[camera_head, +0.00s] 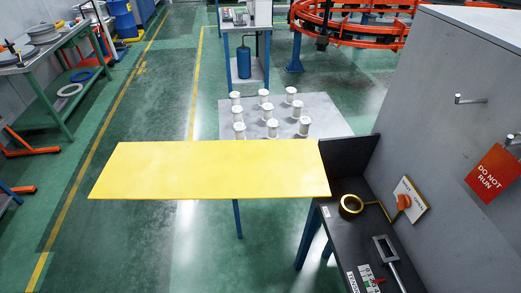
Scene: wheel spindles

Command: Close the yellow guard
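The yellow guard (215,170) is a flat, wide yellow panel in the middle of the head view. It extends leftward over the green floor from beside the dark bench at the right. Its right end is next to the upright dark plate (350,157) at the back of the bench. It hides part of the table behind it. My gripper and arm do not show in this view.
A grey cabinet (450,110) bounds the right side. Several white spools stand on a grey table (325,116) behind. Green floor is open at left.

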